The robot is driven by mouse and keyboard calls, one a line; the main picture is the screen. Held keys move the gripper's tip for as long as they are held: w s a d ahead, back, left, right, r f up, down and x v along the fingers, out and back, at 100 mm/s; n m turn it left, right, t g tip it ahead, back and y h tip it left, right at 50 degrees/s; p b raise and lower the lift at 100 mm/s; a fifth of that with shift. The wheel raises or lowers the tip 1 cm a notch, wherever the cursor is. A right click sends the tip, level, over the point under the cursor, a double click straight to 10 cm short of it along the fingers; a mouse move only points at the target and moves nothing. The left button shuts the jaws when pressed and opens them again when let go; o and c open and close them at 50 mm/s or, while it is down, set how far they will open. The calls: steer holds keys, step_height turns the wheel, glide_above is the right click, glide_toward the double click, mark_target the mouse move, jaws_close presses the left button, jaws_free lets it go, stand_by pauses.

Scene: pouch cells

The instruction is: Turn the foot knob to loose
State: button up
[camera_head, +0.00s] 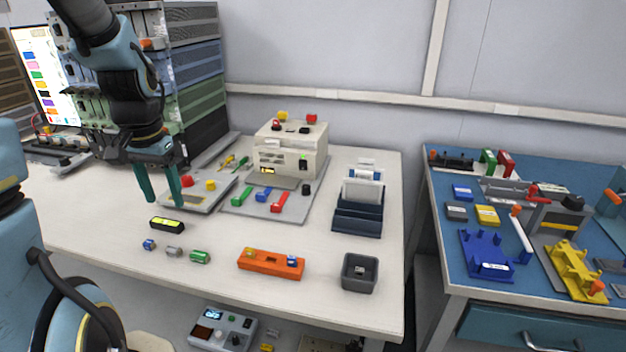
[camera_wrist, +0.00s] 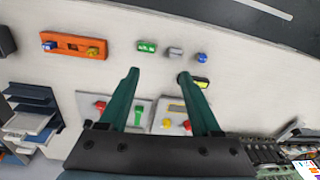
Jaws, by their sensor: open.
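My gripper (camera_head: 165,201) hangs over the left part of the white table, fingers down, near a grey plate with a red and a yellow button. In the wrist view its two green fingers (camera_wrist: 159,74) are apart with nothing between them. I cannot tell which part is the foot knob. Candidates are a black knob (camera_head: 306,189) on the grey base of the cream machine, and orange knobs on the blue bench at right, such as one (camera_head: 597,287) at the foot of the yellow fixture (camera_head: 572,265). My gripper touches none of these.
The cream machine (camera_head: 290,148) stands at the back of the white table. A black-and-yellow block (camera_head: 167,224), small cylinders, an orange holder (camera_head: 271,263), a dark bin (camera_head: 360,272) and a blue rack (camera_head: 358,215) lie around it. A gap separates the table from the blue bench (camera_head: 467,295).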

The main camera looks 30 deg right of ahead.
steer(key=w+d+m+p, duration=0.1)
steer(key=w+d+m, duration=0.2)
steer(key=d, duration=0.3)
steer(key=w+d+f+m, duration=0.1)
steer(key=w+d+m, duration=0.25)
steer(key=d, duration=0.25)
steer(key=w+d+m+p, duration=0.1)
steer(key=w+d+m, duration=0.1)
steer(key=d+m, duration=0.25)
steer(key=m+g+p, duration=0.1)
steer(key=m+p, duration=0.1)
steer(key=m, duration=0.8)
glide_toward(306, 186)
step_height(306, 186, down, 9)
steer(key=p, duration=0.4)
steer(key=shift+w+f, duration=0.1)
steer(key=shift+f, duration=0.05)
jaws_close()
